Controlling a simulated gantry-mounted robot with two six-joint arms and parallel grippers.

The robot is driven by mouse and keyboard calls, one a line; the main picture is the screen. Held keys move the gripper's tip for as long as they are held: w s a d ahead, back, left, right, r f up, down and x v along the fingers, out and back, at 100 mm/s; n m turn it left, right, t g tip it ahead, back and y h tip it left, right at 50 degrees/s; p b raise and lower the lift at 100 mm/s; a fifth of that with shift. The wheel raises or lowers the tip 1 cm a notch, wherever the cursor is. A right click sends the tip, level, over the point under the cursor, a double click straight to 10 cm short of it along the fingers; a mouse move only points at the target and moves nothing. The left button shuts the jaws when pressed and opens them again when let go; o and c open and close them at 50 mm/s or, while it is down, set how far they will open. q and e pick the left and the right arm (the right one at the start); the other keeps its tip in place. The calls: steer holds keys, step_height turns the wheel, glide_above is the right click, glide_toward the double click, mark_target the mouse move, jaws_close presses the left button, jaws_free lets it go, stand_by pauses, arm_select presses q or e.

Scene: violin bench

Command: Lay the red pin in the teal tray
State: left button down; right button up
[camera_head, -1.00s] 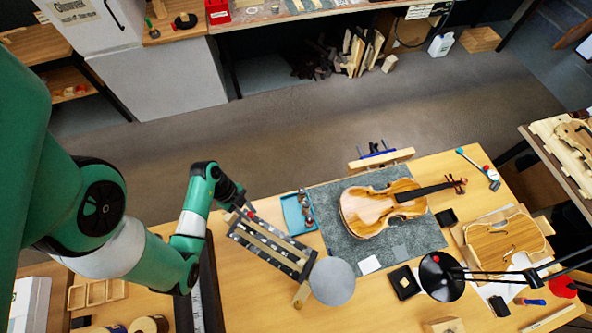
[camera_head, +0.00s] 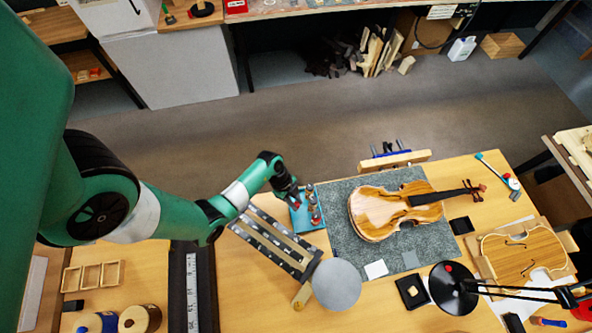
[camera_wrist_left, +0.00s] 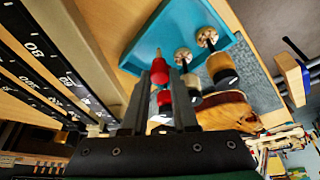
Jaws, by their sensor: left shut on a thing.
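The teal tray (camera_head: 297,225) lies on the bench beside the left edge of the grey mat. My left gripper (camera_head: 294,199) is over the tray's left and back part. In the left wrist view, the gripper (camera_wrist_left: 160,108) is shut on the red pin (camera_wrist_left: 159,71), whose pale narrow tip points towards the tray (camera_wrist_left: 135,57). I cannot tell whether the pin touches the tray floor. Several other round-headed pieces (camera_wrist_left: 206,38) stand or lie in the tray, close beside the pin. My right gripper is not in view.
A slotted rack (camera_head: 272,243) with dark rails stands left of the tray, close to my left arm. A violin (camera_head: 385,212) lies on the grey mat (camera_head: 345,253) to the right. A grey disc (camera_head: 336,285) is in front.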

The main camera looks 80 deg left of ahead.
arm_select(q)
step_height(320, 180, down, 4)
steer(key=shift+w+r+b, duration=0.1)
steer(key=shift+r+b, duration=0.15)
steer(key=shift+b, duration=0.35)
steer(key=shift+r, duration=0.1)
steer(key=c, duration=0.7)
jaws_free()
steer(key=p+v, duration=0.5)
steer(key=v, duration=0.7)
